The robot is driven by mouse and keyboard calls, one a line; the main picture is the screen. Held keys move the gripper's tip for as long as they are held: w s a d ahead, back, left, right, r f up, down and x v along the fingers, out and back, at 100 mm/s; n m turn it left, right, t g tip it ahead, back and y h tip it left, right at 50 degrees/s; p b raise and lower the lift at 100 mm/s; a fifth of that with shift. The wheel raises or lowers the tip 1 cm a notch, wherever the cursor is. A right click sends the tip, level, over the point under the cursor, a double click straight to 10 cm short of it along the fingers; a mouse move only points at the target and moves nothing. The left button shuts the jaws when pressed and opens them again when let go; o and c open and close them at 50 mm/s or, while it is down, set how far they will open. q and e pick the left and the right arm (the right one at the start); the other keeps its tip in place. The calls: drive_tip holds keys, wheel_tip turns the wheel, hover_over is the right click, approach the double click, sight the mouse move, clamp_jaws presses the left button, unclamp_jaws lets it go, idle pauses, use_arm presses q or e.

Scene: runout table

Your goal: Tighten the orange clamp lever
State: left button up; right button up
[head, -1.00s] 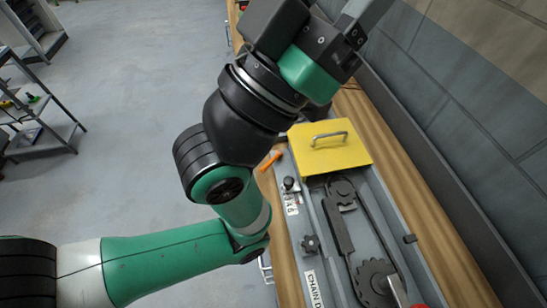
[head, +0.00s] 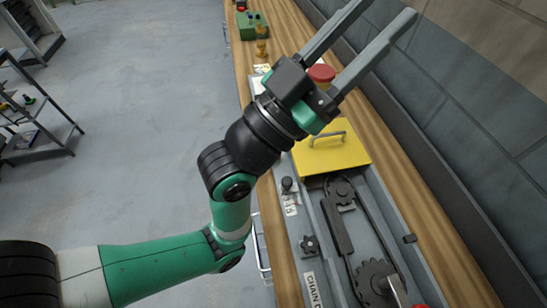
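The orange clamp lever is not visible now; my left arm covers the spot beside the yellow cover (head: 335,157) where an orange piece showed earlier. My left gripper (head: 387,10) is open and empty. Its two long grey fingers are spread and point to the upper right, over the table and toward the wall. My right gripper is not in view.
A red mushroom button (head: 321,73) shows just below the fingers. A green box (head: 252,26) and a small amber-coloured piece (head: 261,48) stand farther up the wooden table. A chain drive with a dark sprocket (head: 372,278) lies open below the yellow cover. A wall runs along the right.

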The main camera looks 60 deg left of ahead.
use_arm(q)
drive_tip(key=w+a+f+g+y+b, duration=0.1)
drive_tip(key=a+f+g, duration=0.15)
drive_tip(key=f, duration=0.65)
drive_tip(key=w+a+f+g+y, duration=0.15)
drive_tip(key=a+f, duration=0.25)
drive_tip(key=f, duration=0.5)
drive_tip(key=s+a+f+n+g+y, duration=0.1)
drive_tip(key=s+a+f+g+y, duration=0.2)
drive_tip(key=f, duration=0.6)
drive_tip(key=s+a+f+n+y+b, duration=0.1)
drive_tip(key=s+a+f+n, duration=0.15)
drive_tip(key=s+f, duration=0.45)
drive_tip(key=s+a+f+n+g+y, duration=0.1)
drive_tip(key=s+a+f+g, duration=0.15)
drive_tip(key=f, duration=0.85)
drive_tip(key=shift+m+t, duration=0.35)
drive_tip(key=p+x, duration=0.2)
drive_tip(key=x, duration=0.9)
drive_tip(key=shift+w+a+f, duration=0.15)
drive_tip(key=shift+a+f, duration=0.05)
drive_tip(key=shift+a, duration=0.05)
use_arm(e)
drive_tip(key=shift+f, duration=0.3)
use_arm(q)
clamp_jaws()
